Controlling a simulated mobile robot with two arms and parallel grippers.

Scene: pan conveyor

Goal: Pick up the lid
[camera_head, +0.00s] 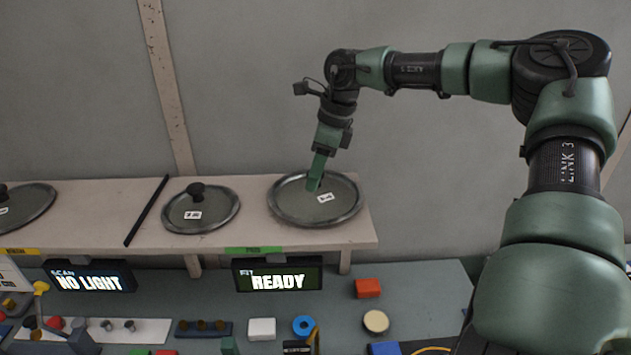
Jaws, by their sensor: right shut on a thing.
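A round grey lid (285,205) with a metal rim and a small white label is at the right end of the shelf. My right gripper (315,182) points down at the lid's centre and is shut on its knob, which the fingers hide. I cannot tell whether the lid is lifted or still touching the shelf. A smaller lid (216,218) with a dark knob lies in the middle of the shelf. Another lid (32,207) is cut off at the left edge. My left gripper is not in view.
The pale shelf (255,188) carries a black divider bar (147,211). The grey bench holds an orange block (368,288), a blue ring (303,327) and several small parts. The wall stands close behind.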

